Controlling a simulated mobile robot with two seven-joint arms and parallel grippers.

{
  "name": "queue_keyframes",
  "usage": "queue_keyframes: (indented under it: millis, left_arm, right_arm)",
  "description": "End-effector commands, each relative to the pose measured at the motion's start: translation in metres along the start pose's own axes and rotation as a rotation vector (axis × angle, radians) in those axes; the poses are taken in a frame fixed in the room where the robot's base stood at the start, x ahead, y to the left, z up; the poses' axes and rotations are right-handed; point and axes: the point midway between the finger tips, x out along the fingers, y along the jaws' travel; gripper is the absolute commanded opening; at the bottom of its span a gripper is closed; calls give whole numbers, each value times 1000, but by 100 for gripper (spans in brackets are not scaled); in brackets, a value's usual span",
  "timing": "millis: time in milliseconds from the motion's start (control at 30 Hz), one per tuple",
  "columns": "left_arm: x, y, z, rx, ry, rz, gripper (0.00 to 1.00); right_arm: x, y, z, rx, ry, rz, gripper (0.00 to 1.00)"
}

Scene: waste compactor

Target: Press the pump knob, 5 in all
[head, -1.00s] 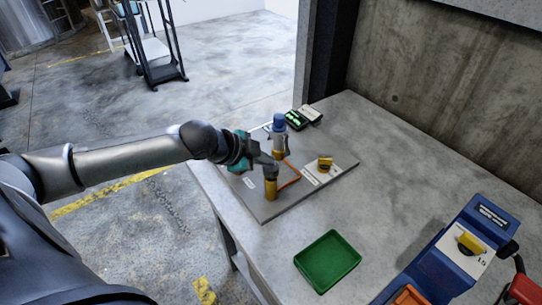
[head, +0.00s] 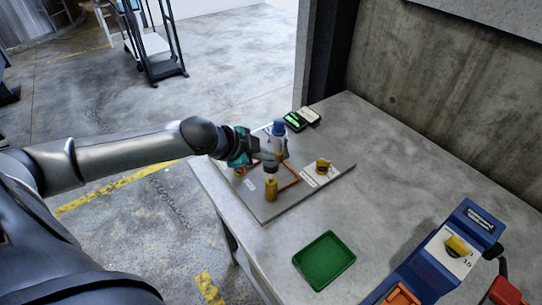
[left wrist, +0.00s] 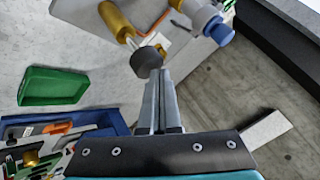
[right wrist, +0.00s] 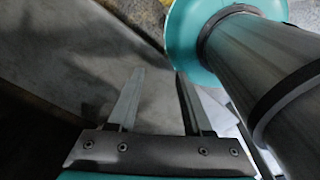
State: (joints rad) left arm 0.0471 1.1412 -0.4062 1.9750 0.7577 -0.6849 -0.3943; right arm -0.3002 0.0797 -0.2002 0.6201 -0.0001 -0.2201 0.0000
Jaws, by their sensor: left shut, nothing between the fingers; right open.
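The pump has an upright brass body (head: 271,190) with a dark grey round knob (head: 270,167) on top. It stands near the front of a grey board on the table. In the left wrist view the knob (left wrist: 146,62) sits on a thin stem above the brass body (left wrist: 114,20). My left gripper (head: 274,157) is shut and empty, its fingertips just above the knob. In the left wrist view the fingertips (left wrist: 159,76) are right beside the knob's top; I cannot tell whether they touch. My right gripper (right wrist: 157,88) is open and empty, seen only in the right wrist view.
A blue-capped fitting (head: 279,132) stands behind the pump, and a yellow valve handle (head: 322,166) to its right. A green tray (head: 325,260) lies in front. A blue box (head: 440,255) stands at right. The table's middle is clear.

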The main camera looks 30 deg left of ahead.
Motion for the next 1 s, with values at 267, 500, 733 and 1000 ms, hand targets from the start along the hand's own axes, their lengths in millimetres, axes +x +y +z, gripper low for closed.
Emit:
queue_keyframes:
  millis: [267,500,733,1000]
  left_arm:
    - [-7,-6,-6,0,3,-3,0]
    - [-7,-6,-6,0,4,-4,0]
    - [-18,-14,-14,0,5,-4,0]
    - [-35,-26,-26,0,4,-4,0]
  right_arm:
    - [-11,0,-1,0,0,0,50]
    - [-11,0,-1,0,0,0,50]
    - [-28,1,-3,0,0,1,50]
    - [-56,1,-5,0,0,1,50]
